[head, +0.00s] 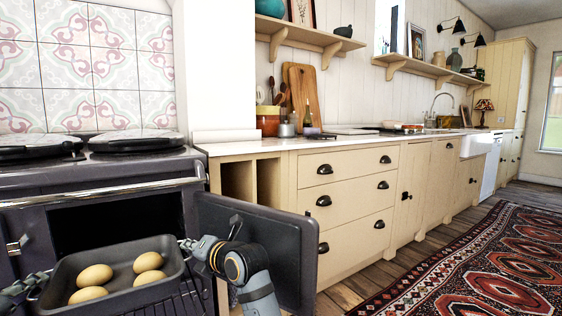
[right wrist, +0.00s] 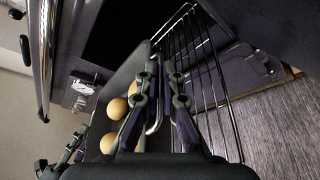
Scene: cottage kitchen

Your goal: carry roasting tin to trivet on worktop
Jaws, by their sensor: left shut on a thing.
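The dark roasting tin (head: 150,300), with several potatoes in it, is at the open oven in the head view, lower left. It also shows in the right wrist view (right wrist: 127,72). My left gripper (head: 30,284) is shut on the tin's left handle, partly cut off by the picture's edge. My right gripper (head: 188,246) is at the tin's right end. In the right wrist view its fingers (right wrist: 161,72) stand apart, with the wire handle (right wrist: 155,118) between them. A small dark flat thing (head: 318,136) on the worktop (head: 240,147) may be the trivet; I cannot tell.
The oven door (head: 290,230) stands open to the right of the tin. A wire oven rack (right wrist: 200,75) lies beside and below the tin. Boards (head: 303,95), a utensil pot (head: 268,120) and bottles stand at the worktop's back. The worktop's front left stretch is clear.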

